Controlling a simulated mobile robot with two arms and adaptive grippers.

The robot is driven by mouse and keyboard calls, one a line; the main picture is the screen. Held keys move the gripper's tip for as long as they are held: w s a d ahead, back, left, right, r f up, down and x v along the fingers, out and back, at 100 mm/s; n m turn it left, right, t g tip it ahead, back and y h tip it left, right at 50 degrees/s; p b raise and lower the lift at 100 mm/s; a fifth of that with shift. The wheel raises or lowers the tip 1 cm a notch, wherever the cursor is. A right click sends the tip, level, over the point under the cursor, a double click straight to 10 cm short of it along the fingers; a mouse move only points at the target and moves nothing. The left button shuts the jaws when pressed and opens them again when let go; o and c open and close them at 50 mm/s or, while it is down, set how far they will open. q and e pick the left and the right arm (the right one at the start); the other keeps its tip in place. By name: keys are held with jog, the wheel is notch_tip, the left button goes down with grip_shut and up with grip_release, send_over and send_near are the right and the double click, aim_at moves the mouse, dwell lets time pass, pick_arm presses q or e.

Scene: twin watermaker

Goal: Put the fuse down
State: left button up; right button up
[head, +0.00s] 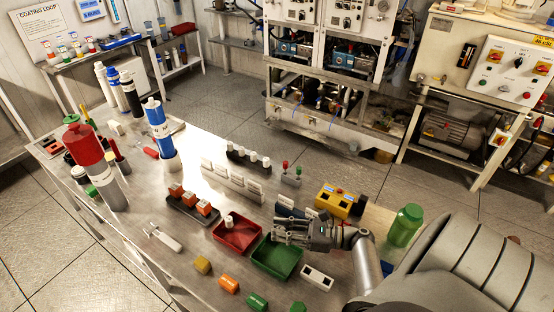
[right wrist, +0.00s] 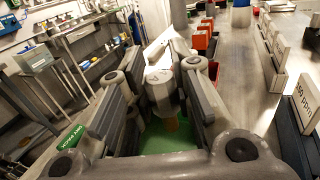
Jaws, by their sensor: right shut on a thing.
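My right gripper (head: 283,232) is above the green tray (head: 276,268) in the head view. In the right wrist view its fingers (right wrist: 160,85) are shut on a pale, round-ended fuse (right wrist: 159,76). The fuse is held between the fingers, over the green floor of the tray (right wrist: 155,142). In the head view the fingers hide the held fuse. My left gripper is not in view.
A dark rack of white pieces (head: 248,163) and a row of pale cards (head: 232,183) stand behind the trays. A yellow box (head: 338,203) and green bottle (head: 405,225) are to the right. Orange blocks (head: 193,202) stand left; small coloured blocks (head: 229,285) lie in front.

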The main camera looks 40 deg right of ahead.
jog(key=a+f, duration=0.2)
jog(key=f, duration=0.1)
jog(key=shift+s, duration=0.2)
jog(key=shift+a+f+p, duration=0.2)
jog(key=shift+f+p, duration=0.1)
jog(key=shift+f, duration=0.45)
jog(key=shift+d+f, duration=0.1)
jog(key=shift+f, duration=0.75)
jog(key=shift+f, duration=0.1)
jog(key=o, duration=0.9)
jog(key=shift+o, duration=0.2)
